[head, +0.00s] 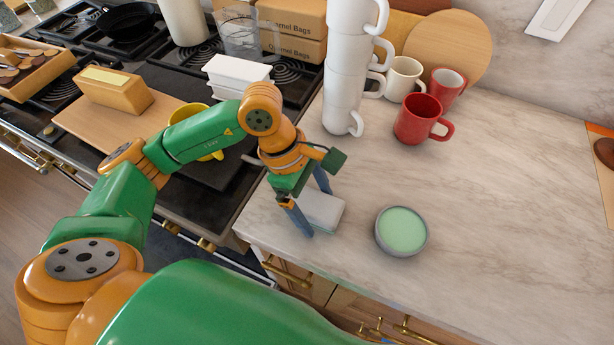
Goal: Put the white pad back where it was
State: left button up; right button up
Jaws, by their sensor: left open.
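The white pad (326,211) lies flat on the marble counter near its front left edge. It is a small white block with rounded corners. My left gripper (311,202) comes down over the pad from above, with its blue fingers apart. One finger is at the pad's near left side and the other is at its far side. Part of the pad is hidden behind the gripper, and I cannot tell whether the fingers touch it. My right gripper is not in view.
A round tin with a green top (402,229) stands right of the pad. Behind are a stack of white mugs (345,95), a red mug (416,119) and a cream mug (403,78). The stove (215,165) borders the counter on the left. The counter's right middle is clear.

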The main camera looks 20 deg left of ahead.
pick_arm(q)
jog(key=b+v, duration=0.1)
jog(key=v, duration=1.1)
